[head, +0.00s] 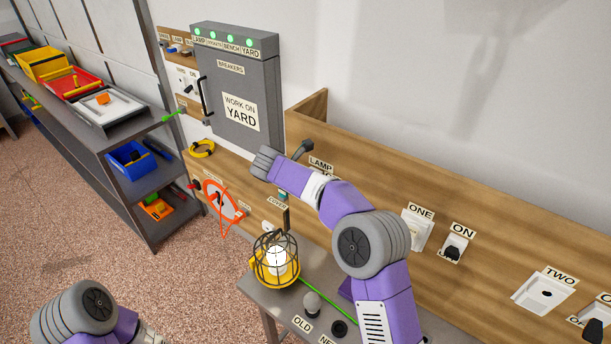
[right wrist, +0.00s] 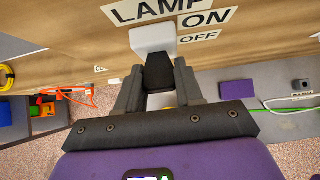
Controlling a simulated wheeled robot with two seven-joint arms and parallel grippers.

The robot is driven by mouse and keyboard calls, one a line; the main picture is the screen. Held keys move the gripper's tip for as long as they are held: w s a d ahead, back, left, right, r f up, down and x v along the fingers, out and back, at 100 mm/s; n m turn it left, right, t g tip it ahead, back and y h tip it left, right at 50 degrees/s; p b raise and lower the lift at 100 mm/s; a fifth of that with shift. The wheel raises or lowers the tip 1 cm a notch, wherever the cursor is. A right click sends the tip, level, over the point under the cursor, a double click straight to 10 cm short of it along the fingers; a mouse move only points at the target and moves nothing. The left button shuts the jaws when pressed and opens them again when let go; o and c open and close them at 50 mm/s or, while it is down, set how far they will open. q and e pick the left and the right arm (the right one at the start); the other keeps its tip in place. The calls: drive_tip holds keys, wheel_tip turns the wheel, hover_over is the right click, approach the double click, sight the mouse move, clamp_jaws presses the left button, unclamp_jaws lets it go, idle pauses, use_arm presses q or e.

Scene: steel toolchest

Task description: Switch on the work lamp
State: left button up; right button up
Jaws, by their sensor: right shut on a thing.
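The work lamp (head: 262,282) stands on the grey bench in the head view, a yellow base with a wire cage around a white bulb; I cannot tell whether it is lit. The lamp switch has a white housing (right wrist: 152,38) on the wooden board, below the LAMP label (right wrist: 152,10). My right gripper (right wrist: 159,88) is shut on its black lever (right wrist: 160,72). ON and OFF labels are beside it; the lever's position is unclear.
A grey breaker cabinet (head: 235,85) with several green lights and a "WORK ON YARD" sign is on the wall. An orange-red tagged device (head: 222,200) and yellow coil (head: 202,148) hang nearby. A loose bulb (head: 312,303) stands by OLD. Shelves with bins (head: 130,155) are left.

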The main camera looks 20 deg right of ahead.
drive_tip(key=shift+f, duration=0.15)
idle(0.3)
drive_tip(key=o, duration=1)
drive_tip(key=shift+o, duration=0.2)
drive_tip(key=v, duration=0.7)
drive_tip(key=shift+a+r, duration=0.15)
drive_tip(key=shift+r, duration=0.2)
drive_tip(key=shift+s, duration=0.1)
